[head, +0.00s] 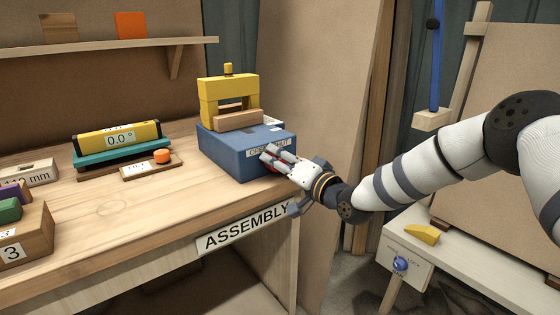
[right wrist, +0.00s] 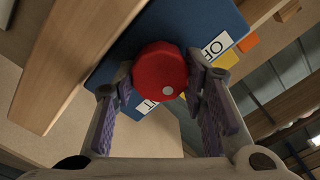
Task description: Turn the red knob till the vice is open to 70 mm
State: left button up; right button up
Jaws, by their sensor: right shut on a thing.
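The blue vice body (head: 245,153) stands at the right end of the bench, with a yellow arch-shaped frame (head: 228,88) on top and a wooden block (head: 238,117) under the arch. A partly covered OPEN/SHUT label is on its front. The red knob (right wrist: 160,75) sits on the blue front, round with a pale dot at its lower right. My right gripper (head: 273,157) reaches in from the right and is shut on the knob, one finger on each side in the right wrist view. In the head view the fingers mostly hide the knob. I cannot read the jaw gap. My left gripper is out of view.
A yellow level reading 0.0° (head: 119,137) and a small board with an orange button (head: 162,156) lie to the left. A wooden holder marked 3 (head: 22,235) is at the near left. The bench front between is clear. A side table (head: 450,255) stands at right.

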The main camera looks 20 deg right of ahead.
jog(key=n, duration=0.3)
jog(key=n+p, duration=0.1)
jog(key=n, duration=0.2)
jog(key=shift+a+r+p, duration=0.15)
jog(key=shift+p, duration=0.15)
jog(key=n, duration=0.4)
jog(key=shift+s+p, duration=0.1)
jog(key=shift+p, duration=0.3)
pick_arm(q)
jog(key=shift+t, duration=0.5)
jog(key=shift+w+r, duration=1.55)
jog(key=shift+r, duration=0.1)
pick_arm(e)
jog(key=shift+n, duration=1.1)
jog(key=shift+f, duration=0.2)
jog(key=o, duration=1.2)
jog(key=shift+c, duration=0.2)
jog(key=v, duration=1.2)
